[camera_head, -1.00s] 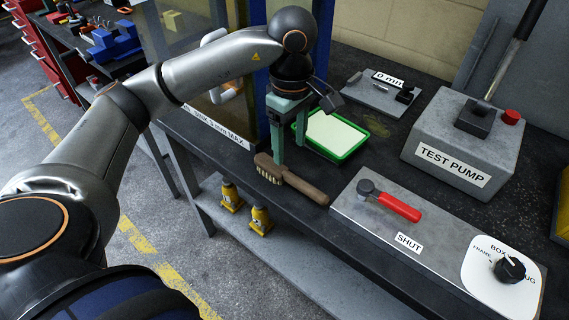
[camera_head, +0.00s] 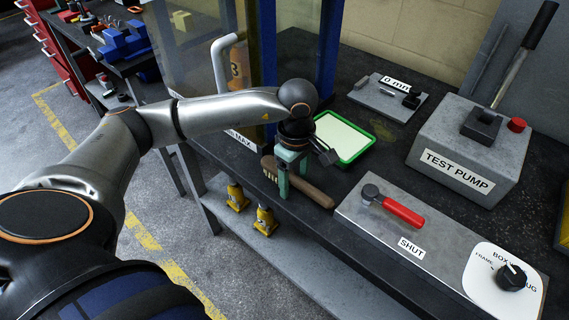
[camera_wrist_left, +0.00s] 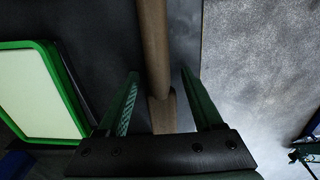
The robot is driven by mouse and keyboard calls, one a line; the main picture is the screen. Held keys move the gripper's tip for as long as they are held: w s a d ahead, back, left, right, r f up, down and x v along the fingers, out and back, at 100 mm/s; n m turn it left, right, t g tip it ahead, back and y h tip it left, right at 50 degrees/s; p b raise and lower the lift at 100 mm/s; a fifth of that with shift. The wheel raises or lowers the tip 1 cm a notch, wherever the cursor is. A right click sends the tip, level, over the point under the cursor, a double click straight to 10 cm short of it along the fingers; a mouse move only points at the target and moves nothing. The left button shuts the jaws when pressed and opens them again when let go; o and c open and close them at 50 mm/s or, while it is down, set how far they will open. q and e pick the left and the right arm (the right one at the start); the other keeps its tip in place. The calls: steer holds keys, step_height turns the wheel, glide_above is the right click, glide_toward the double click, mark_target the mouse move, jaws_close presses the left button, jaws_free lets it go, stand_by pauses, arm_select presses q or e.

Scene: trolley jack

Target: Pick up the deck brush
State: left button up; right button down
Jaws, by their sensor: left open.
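The deck brush (camera_head: 314,193) lies near the front edge of the dark bench, with its wooden handle pointing right and its bristle head at the left end. My left gripper (camera_head: 292,181) is directly over it near the head, pointing down, with its green fingers open. In the left wrist view the brush's handle (camera_wrist_left: 155,45) runs between the two open fingers of my left gripper (camera_wrist_left: 159,74), with gaps on both sides. Part of the brush is hidden behind the fingers. My right gripper is not in view.
A green-rimmed tray (camera_head: 368,148) lies just behind the gripper. A grey panel with a red-handled lever (camera_head: 402,212) is to the right, and the test pump (camera_head: 467,150) stands behind it. Yellow bottle jacks (camera_head: 265,221) stand on the lower shelf.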

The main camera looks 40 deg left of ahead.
arm_select(q)
jaws_close()
stand_by(0.3)
stand_by(0.3)
